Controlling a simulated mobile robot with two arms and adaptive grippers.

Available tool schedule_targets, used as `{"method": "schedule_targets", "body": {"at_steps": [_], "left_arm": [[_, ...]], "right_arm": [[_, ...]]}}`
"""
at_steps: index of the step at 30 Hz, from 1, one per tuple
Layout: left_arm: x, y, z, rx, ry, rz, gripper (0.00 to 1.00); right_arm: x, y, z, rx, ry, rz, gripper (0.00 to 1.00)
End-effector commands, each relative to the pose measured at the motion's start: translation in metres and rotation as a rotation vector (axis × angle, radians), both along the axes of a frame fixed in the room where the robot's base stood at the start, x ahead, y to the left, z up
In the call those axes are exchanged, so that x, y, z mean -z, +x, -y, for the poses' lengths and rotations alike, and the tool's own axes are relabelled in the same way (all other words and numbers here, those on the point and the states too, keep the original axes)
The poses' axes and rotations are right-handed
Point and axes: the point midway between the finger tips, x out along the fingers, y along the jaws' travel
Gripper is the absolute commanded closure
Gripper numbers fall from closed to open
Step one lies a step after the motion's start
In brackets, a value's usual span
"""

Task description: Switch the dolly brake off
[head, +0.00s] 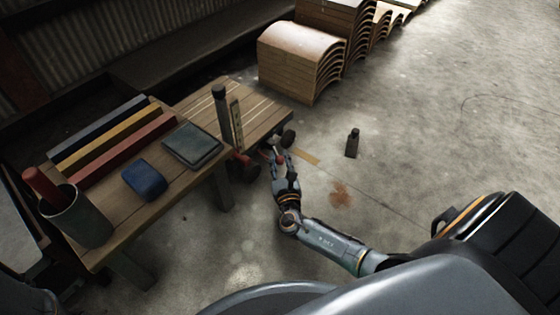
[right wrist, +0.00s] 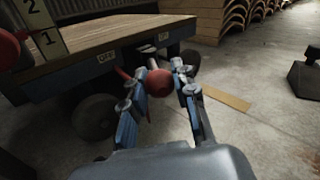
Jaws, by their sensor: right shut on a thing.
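The dolly (head: 262,107) has a slatted wooden deck, a dark blue frame and dark wheels. In the right wrist view its side (right wrist: 70,75) carries an OFF label (right wrist: 105,57) on the left and an ON label (right wrist: 163,37) on the right. A red ball knob (right wrist: 159,82), seemingly the brake lever's end, sits below and near the ON label. My right gripper (right wrist: 156,86) is shut on this knob, with a finger on either side. In the head view my right gripper (head: 280,159) is low at the dolly's near right corner. My left gripper is not in view.
A workbench (head: 125,225) left of the dolly holds colored bars, a blue block (head: 144,180), a dark tray (head: 193,145) and a cup (head: 75,218). Stacked curved wooden panels (head: 300,60) stand behind. A small black object (head: 352,144) stands on open floor at right.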

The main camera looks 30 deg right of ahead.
Motion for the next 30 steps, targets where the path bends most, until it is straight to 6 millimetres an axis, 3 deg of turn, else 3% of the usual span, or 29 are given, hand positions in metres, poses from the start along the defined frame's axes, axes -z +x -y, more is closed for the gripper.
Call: {"method": "schedule_targets", "body": {"at_steps": [2, 3, 6, 17, 23, 30], "left_arm": [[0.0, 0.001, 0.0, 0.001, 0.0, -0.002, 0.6], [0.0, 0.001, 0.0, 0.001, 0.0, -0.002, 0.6], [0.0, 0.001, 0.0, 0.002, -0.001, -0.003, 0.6], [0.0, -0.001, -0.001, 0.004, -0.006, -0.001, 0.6], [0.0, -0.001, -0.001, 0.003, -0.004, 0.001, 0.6], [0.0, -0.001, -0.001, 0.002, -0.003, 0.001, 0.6]], "right_arm": [[0.002, -0.001, -0.003, -0.003, 0.004, -0.002, 1.0], [0.002, -0.001, -0.003, -0.003, 0.004, -0.002, 0.64], [0.001, -0.001, -0.002, -0.003, 0.004, -0.002, 0.48], [-0.003, 0.0, -0.001, -0.002, 0.005, 0.001, 0.48], [-0.03, -0.001, -0.001, -0.002, 0.007, 0.002, 0.48], [-0.076, -0.001, -0.002, -0.002, 0.007, 0.002, 0.48]]}}
